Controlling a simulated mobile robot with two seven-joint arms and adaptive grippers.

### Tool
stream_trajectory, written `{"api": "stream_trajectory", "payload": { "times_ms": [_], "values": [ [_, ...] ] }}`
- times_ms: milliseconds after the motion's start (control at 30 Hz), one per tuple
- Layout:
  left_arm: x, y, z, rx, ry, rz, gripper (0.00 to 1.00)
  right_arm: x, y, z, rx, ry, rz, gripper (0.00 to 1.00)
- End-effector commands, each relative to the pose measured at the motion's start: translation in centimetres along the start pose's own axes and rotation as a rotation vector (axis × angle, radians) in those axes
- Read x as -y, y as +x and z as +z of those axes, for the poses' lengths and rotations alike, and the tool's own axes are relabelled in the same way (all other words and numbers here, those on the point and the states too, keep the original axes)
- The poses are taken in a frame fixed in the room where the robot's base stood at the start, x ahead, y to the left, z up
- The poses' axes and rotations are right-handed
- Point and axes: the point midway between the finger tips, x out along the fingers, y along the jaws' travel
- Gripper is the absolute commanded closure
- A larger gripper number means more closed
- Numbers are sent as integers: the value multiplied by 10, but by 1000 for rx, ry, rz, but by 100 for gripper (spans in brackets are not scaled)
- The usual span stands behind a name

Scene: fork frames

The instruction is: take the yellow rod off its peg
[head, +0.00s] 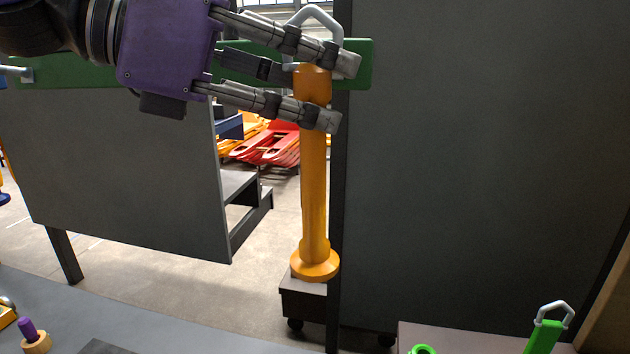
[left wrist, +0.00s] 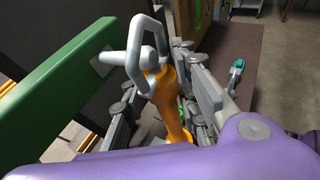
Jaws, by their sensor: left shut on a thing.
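The yellow rod (head: 314,185) hangs upright, orange-yellow, with a wide round foot at its lower end. A grey angular loop (head: 316,12) tops it; the loop also shows in the left wrist view (left wrist: 136,70). A grey peg (left wrist: 112,61) sticks out from the green rail (left wrist: 65,95), and the loop appears to be around it. My left gripper (head: 335,93) comes in from the left and is shut on the rod's upper end, just below the loop. In the left wrist view the rod (left wrist: 165,105) lies between the fingers. My right gripper is not in view.
The green rail (head: 358,62) runs across the grey panels behind the rod. Another peg (head: 15,71) is at its left. A green piece with a grey loop (head: 545,337) stands lower right, near a green ring (head: 423,349). A small purple-topped piece (head: 30,333) is lower left.

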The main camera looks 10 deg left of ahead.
Motion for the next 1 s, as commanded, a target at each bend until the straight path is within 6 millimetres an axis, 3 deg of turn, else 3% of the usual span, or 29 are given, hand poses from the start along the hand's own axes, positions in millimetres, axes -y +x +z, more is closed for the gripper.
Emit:
{"api": "stream_trajectory", "payload": {
  "times_ms": [1000],
  "values": [
    [41, -24, -15, -12, -4, -4, 100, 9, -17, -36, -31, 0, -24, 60]
  ]
}}
